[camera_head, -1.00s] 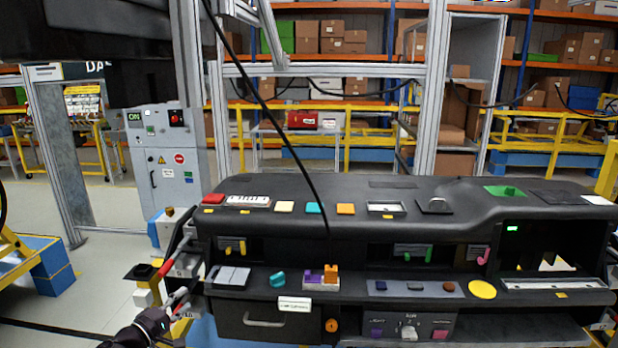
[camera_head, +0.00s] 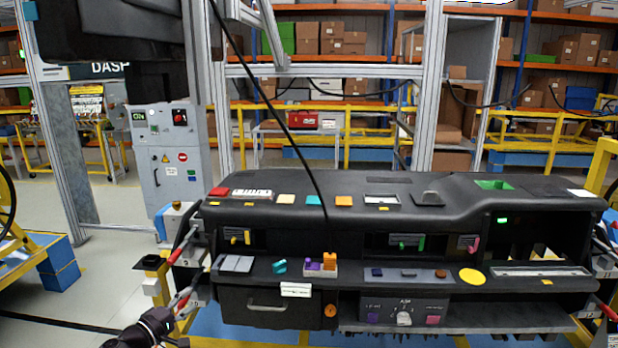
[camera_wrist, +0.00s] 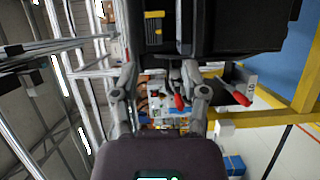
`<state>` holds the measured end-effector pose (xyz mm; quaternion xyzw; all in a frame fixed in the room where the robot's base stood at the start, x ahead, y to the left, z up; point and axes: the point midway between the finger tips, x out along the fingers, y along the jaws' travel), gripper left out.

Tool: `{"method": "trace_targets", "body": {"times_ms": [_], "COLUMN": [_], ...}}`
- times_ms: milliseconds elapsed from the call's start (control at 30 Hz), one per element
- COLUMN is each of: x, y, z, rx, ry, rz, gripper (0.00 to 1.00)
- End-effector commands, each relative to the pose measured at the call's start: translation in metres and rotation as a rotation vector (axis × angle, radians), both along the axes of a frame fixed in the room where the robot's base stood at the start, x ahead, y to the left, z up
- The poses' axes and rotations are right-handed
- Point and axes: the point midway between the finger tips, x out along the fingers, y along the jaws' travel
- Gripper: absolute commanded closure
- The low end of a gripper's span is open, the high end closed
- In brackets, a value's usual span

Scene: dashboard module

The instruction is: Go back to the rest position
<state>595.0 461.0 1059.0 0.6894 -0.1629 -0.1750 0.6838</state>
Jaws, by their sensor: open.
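My gripper (camera_wrist: 160,70) shows in the wrist view with its two fingers spread apart and nothing between them. The black dashboard module (camera_wrist: 240,28) lies beyond the fingers at the top of that view, with red-handled clamps close by. In the head view the whole dashboard (camera_head: 400,210) stands in front of me on its frame. A dark part of my arm (camera_head: 145,328) shows at the lower left, left of the dashboard and apart from its front. The fingers cannot be made out there.
Clamps with red tips (camera_head: 184,250) stick out at the dashboard's left end. A grey control cabinet (camera_head: 172,155) stands behind on the left. A black cable (camera_head: 270,110) hangs down to the dashboard top. Open floor (camera_head: 60,315) lies at the left.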

Motion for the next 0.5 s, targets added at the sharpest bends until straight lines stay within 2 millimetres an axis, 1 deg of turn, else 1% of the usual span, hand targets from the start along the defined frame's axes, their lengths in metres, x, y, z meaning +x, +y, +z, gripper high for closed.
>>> {"method": "trace_targets", "body": {"times_ms": [267, 433, 500], "x": [0.012, 0.022, 0.027], "y": [-0.03, -0.055, -0.069], "z": [-0.009, -0.018, -0.023], "rx": [0.036, 0.07, 0.089], "ry": [0.049, 0.094, 0.116], "rz": [-0.046, -0.087, -0.109], "gripper": [0.43, 0.43, 0.43]}}
